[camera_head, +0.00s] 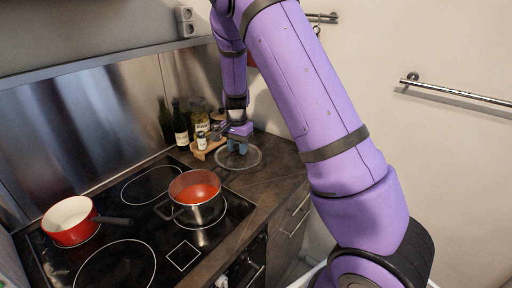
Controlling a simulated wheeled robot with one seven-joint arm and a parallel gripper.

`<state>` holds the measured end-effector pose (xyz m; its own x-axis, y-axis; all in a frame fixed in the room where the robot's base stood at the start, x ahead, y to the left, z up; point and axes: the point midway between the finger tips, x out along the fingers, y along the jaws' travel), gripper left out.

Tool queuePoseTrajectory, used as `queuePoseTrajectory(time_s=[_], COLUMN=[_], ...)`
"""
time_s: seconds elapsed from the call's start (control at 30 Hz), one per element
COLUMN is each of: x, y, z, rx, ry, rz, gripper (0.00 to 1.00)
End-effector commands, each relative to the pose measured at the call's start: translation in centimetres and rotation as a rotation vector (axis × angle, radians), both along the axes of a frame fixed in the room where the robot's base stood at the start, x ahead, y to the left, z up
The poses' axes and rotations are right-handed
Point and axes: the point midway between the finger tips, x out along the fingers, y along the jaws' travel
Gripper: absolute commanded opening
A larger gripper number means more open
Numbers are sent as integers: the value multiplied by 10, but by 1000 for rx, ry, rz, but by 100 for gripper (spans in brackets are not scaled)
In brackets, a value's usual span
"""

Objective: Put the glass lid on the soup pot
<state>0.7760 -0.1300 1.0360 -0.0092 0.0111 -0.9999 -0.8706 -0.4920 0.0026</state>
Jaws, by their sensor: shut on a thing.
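The glass lid (252,164) is a clear round disc with a thin rim. It is over the dark counter to the right of the stove; I cannot tell whether it touches the counter. My gripper (237,148) is above the lid's middle, shut on its knob, which the fingers mostly hide. The soup pot (184,212) is a steel pot with red-orange soup inside. It stands uncovered on the right part of the stove, to the left of and nearer than the lid.
A red pan (68,236) with a dark handle stands on the left of the black stove (115,262). Behind my gripper, several bottles (181,125) and a wooden tray (208,149) stand against the wall. A wall rail (455,91) is at the right.

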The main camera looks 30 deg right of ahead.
Motion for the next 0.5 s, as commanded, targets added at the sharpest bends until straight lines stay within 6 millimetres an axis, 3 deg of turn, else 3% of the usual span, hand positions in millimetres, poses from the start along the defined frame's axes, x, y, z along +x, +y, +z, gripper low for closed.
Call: queuePoseTrajectory(time_s=[0.03, 0.1, 0.3, 0.5], x=[-1, -5, -21, -36], y=[24, 52, 125, 168], z=[6, 13, 31, 44], rx=[4, 3, 0, -7], ry=[-2, -1, -4, -11], rz=[45, 99, 244, 336], gripper=[4, 4, 4, 4])
